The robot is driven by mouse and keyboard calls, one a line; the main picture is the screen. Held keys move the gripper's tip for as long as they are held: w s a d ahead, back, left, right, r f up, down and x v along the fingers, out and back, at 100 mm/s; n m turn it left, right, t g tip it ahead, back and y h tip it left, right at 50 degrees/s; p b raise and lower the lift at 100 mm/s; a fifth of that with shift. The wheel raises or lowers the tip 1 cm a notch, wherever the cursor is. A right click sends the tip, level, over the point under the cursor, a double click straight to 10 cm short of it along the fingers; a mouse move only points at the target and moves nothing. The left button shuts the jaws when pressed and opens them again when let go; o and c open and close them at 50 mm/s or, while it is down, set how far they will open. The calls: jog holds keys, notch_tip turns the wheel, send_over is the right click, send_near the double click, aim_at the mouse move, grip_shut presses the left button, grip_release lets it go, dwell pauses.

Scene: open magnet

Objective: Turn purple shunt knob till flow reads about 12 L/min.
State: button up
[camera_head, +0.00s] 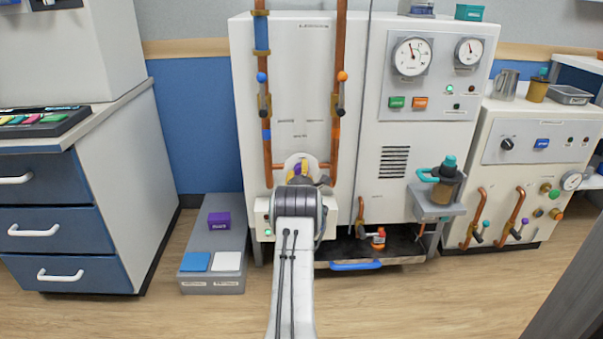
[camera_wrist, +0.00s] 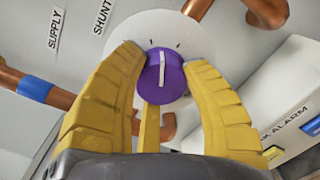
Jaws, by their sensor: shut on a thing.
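The purple shunt knob (camera_wrist: 165,82) sits on a round white plate (camera_wrist: 158,28) beside a SHUNT label (camera_wrist: 102,17). A pale line on the knob's face points nearly straight up, between small dark marks on the plate. My gripper (camera_wrist: 163,66) has its yellow fingers on either side of the knob and is shut on it. In the head view my arm covers most of the knob. A large gauge (camera_head: 411,57) and a smaller gauge (camera_head: 468,52) are on the cabinet's upper right. Their numbers are too small to read, and I cannot tell which shows flow.
Copper pipes (camera_head: 338,95) with an orange-tipped and a blue-tipped valve lever run down the white cabinet (camera_head: 370,180) above my gripper. A box marked ALARM (camera_wrist: 270,105) stands close on the right in the wrist view. A grey step (camera_head: 213,240) holding blocks is left.

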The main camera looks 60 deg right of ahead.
jog(key=shift+r, duration=0.1)
jog(key=shift+c, duration=0.7)
jog(key=shift+s, duration=0.1)
jog(key=shift+m, duration=0.4)
jog(key=shift+d+m, duration=0.1)
jog(key=shift+m, duration=0.9)
jog(key=m, duration=0.5)
jog(key=shift+r+m+y, duration=0.1)
jog(key=shift+m+y, duration=0.2)
jog(key=o, duration=1.2)
